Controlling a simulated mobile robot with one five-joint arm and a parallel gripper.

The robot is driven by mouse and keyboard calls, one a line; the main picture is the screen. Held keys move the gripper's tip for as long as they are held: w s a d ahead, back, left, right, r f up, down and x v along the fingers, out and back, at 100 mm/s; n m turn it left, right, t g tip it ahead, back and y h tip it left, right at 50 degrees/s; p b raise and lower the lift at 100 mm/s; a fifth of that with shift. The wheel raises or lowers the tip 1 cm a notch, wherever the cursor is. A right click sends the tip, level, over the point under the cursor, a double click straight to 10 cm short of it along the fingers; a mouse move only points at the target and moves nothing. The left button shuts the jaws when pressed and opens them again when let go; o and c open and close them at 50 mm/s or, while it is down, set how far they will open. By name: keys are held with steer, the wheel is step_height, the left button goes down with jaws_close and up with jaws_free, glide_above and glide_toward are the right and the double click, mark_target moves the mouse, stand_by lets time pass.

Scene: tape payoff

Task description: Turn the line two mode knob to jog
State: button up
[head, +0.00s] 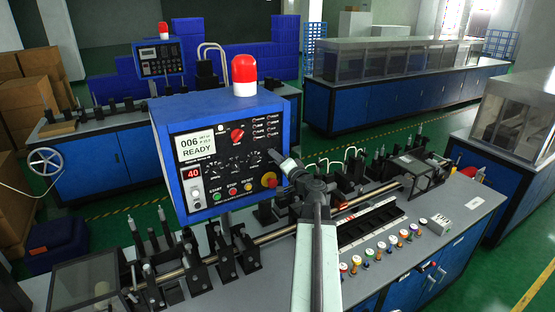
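A blue control box (281,117) stands in the middle, its black panel facing me. The panel has a screen (195,144) reading READY and a red knob (237,135) at the upper middle. Several small black dials (228,165) sit below it. A red-and-yellow emergency button (269,180) is at the lower right. I cannot read which knob is the line two mode knob, nor its setting. My gripper (274,157) is at the panel's right edge, just above the emergency button. It is dark and small, and its finger gap cannot be made out. I see nothing held.
A red and white beacon (244,75) tops the box. A second control box (161,60) stands on the bench behind. The space in front of the panel's left half is clear.

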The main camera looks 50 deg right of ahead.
steer(key=shift+d, duration=0.15)
jaws_close()
steer(key=shift+m, duration=0.3)
steer(key=m, duration=1.1)
steer(key=shift+s+f, duration=0.15)
steer(key=shift+f, duration=0.1)
steer(key=shift+m, duration=0.3)
steer(key=o, duration=0.7)
jaws_free()
